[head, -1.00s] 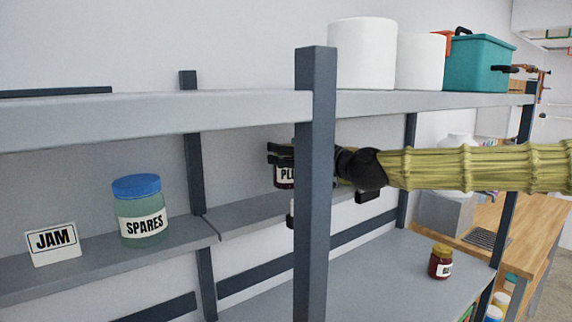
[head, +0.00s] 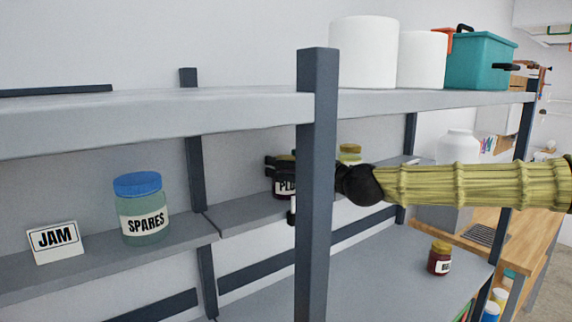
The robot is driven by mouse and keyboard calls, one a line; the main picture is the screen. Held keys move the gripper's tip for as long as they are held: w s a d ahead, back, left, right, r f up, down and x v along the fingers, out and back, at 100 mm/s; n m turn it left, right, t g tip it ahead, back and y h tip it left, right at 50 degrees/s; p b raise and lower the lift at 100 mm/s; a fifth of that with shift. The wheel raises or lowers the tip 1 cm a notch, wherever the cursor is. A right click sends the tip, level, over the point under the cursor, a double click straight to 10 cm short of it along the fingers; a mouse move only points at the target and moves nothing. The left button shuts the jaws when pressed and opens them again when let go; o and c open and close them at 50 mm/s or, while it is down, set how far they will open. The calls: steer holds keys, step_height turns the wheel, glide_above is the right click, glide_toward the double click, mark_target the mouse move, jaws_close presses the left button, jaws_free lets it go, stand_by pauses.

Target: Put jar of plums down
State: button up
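The jar of plums (head: 285,187) is dark with a white label reading "PLU", the rest cut off by the shelf post. My gripper (head: 282,167) comes in from the right behind the post and is shut on the jar's upper part. The jar is upright, over the right-hand section of the middle shelf (head: 252,219). The post hides part of the gripper and jar, and I cannot tell whether the jar's base touches the shelf.
A blue-lidded SPARES jar (head: 142,210) and a JAM sign (head: 55,240) stand on the left section. A yellow-lidded jar (head: 349,153) shows behind my arm. A dark red jar (head: 439,260) stands on the lower shelf (head: 375,265). The dark post (head: 316,190) is in front.

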steer(key=shift+r, duration=0.1)
stand_by(0.3)
steer(key=b+v, duration=0.2)
steer(key=v, duration=1)
steer(key=shift+r, duration=0.1)
